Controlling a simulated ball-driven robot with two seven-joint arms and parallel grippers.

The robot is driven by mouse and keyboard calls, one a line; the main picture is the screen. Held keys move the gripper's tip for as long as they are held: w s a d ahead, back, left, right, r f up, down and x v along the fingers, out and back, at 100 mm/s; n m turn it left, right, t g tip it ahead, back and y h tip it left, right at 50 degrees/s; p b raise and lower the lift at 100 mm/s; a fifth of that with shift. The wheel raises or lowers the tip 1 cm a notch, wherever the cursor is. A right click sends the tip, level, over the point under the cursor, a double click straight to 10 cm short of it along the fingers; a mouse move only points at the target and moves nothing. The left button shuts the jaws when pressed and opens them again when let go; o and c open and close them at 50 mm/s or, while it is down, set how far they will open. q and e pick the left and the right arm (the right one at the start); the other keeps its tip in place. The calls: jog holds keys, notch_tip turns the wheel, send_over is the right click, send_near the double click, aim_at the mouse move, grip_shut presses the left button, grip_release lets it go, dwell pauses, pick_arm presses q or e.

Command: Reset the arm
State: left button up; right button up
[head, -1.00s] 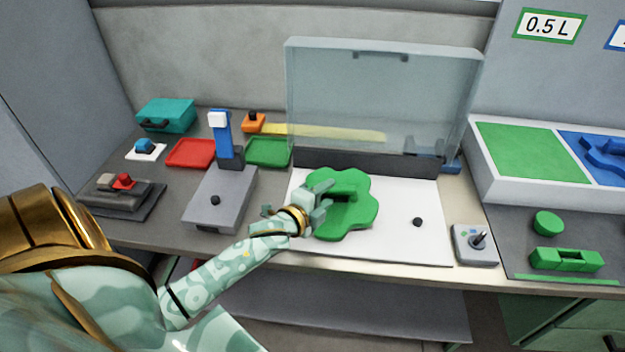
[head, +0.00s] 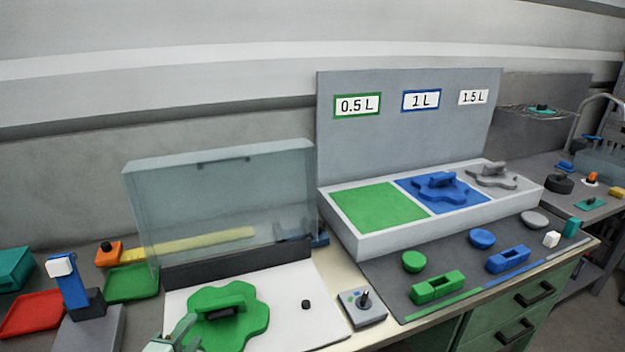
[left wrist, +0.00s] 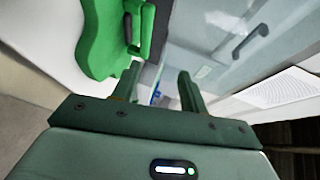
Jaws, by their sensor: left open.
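My left gripper (head: 178,338) is at the bottom left of the head view, just left of a green flower-shaped piece with a raised handle (head: 240,320). The piece lies on a white board (head: 310,335) in front of a clear raised cover (head: 220,205). In the left wrist view my left gripper (left wrist: 158,88) has its two fingers apart with nothing between them. The green piece (left wrist: 97,45) shows there at the upper left, beside the left finger. Whether a finger touches it I cannot tell. My right gripper is not in view.
A small grey joystick box (head: 362,308) stands right of the board. A tray (head: 345,232) holds blue and grey flower-shaped pieces, and its green section is empty. Green (head: 438,287) and blue blocks lie in front of it. A blue upright lever (head: 70,285) stands at left.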

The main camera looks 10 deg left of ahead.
pick_arm(q)
jog(key=s+d+n+g+y, duration=0.2)
jog(key=s+n+g, duration=0.25)
jog(key=s, duration=0.35)
jog(key=s+d+n+g+y, duration=0.2)
jog(key=s+n+g, duration=0.25)
jog(key=s, duration=0.35)
jog(key=s+d+f+n+g+h, duration=0.1)
jog(key=s+d+f+h, duration=0.15)
jog(key=f, duration=1.15)
jog(key=s+d+f+g+h, duration=0.1)
jog(key=s+d+f+g, duration=0.15)
jog(key=f, duration=1.15)
jog(key=s+f+n+g, duration=0.1)
jog(key=s+f, duration=0.6)
jog(key=s, duration=0.3)
jog(key=s+a+f+n+g+h, duration=0.1)
jog(key=s+f+n, duration=0.1)
jog(key=s+f, duration=0.5)
jog(key=s, duration=0.3)
jog(key=shift+f+b, duration=0.25)
jog(key=shift+b, duration=0.05)
